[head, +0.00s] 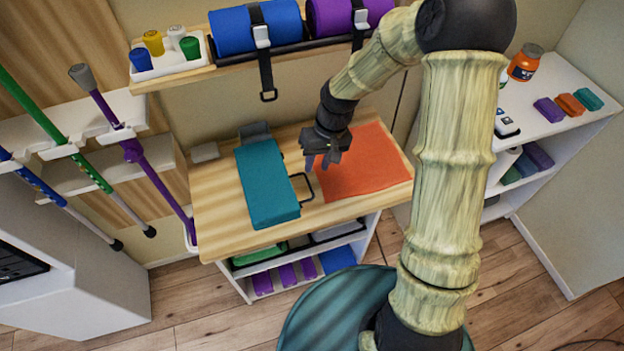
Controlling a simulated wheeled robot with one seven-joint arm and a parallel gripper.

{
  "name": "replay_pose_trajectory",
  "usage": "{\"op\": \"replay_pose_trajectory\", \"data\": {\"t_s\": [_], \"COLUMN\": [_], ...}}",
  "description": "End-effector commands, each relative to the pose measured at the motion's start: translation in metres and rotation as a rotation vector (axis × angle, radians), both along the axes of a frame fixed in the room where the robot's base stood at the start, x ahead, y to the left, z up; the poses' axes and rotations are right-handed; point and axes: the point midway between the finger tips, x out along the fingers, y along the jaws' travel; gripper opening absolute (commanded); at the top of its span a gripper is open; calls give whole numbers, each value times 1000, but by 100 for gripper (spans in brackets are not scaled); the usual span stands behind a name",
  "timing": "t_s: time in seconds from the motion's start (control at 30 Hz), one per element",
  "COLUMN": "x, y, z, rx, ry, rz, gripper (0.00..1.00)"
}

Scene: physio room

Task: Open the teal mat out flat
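The teal mat (266,185) lies folded into a long, thick block on the left-middle of the wooden bench top. A dark thin loop (311,187) shows against its right side. My gripper (325,163) hangs above the bench, to the right of the teal mat's far half and apart from it, over the left edge of an orange mat (370,165). The fingers are small and dark here, and I cannot tell whether they are open or shut. No held mat shows in them.
The orange mat lies flat on the bench's right side. A grey block (255,132) sits behind the teal mat. A shelf above (185,78) bears rolled mats and a hanging strap (267,75). Coloured poles (130,150) stand left. The bench's front-left corner (222,225) is bare.

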Motion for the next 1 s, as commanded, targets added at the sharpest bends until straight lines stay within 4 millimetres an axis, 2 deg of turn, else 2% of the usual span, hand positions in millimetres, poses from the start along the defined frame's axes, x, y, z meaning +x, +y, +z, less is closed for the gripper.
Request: {"op": "replay_pose_trajectory", "data": {"t_s": [0.2, 0.4, 0.77, 0.93, 1.0], "x": [-4, -5, -5, -4, -4], "y": [9, 14, 15, 15, 15], "z": [-39, -65, -72, -72, -72], "rx": [0, 0, 0, 0, 0], "ry": [5, 3, 0, 0, 0], "rz": [3, 2, 1, 1, 1], "gripper": [30, 30, 30, 0, 0]}}
